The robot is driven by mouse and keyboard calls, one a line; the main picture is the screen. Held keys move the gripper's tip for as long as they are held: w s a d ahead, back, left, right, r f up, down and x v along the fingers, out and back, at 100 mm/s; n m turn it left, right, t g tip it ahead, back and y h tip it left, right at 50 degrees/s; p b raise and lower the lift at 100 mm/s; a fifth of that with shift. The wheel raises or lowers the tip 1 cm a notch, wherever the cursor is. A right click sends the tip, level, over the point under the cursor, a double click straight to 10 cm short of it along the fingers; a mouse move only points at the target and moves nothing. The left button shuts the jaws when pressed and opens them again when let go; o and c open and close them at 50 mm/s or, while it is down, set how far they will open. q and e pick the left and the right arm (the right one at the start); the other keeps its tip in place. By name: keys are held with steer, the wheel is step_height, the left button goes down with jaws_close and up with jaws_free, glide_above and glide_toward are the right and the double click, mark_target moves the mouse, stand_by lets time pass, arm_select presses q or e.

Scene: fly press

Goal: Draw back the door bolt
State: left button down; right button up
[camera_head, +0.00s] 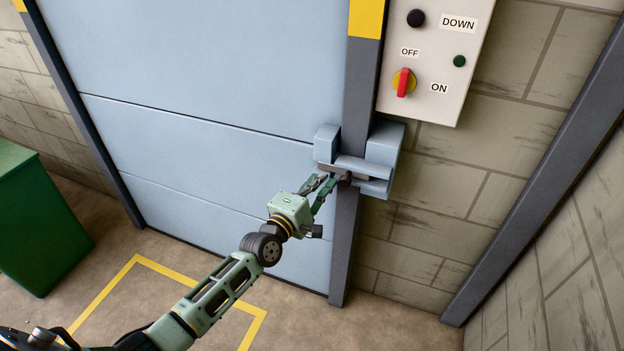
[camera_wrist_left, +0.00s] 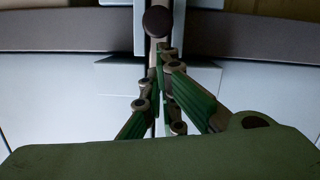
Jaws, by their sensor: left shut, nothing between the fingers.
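The door bolt (camera_head: 358,172) is a grey bar in light blue-grey brackets, lying across the joint between the pale blue door (camera_head: 230,70) and its dark grey frame. Its dark round knob shows in the left wrist view (camera_wrist_left: 157,21), at the top middle. My left gripper (camera_head: 334,181) is at the bolt, just left of the knob in the head view. In the wrist view its green fingers (camera_wrist_left: 165,62) are shut and empty, their tips close to the knob; whether they touch it I cannot tell. The fingers partly cover the bolt. My right gripper is not in view.
A control box (camera_head: 432,100) with a red switch and buttons hangs above right of the bolt. A block wall (camera_head: 450,190) lies right of the frame. A green bin (camera_head: 45,225) stands at the left. Yellow lines (camera_head: 110,290) mark the floor before the door.

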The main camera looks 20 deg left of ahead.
mark_target(344, 186)
arm_select(q)
steer(key=d+p, duration=0.1)
steer(key=d, duration=0.5)
steer(key=shift+s+d, duration=0.1)
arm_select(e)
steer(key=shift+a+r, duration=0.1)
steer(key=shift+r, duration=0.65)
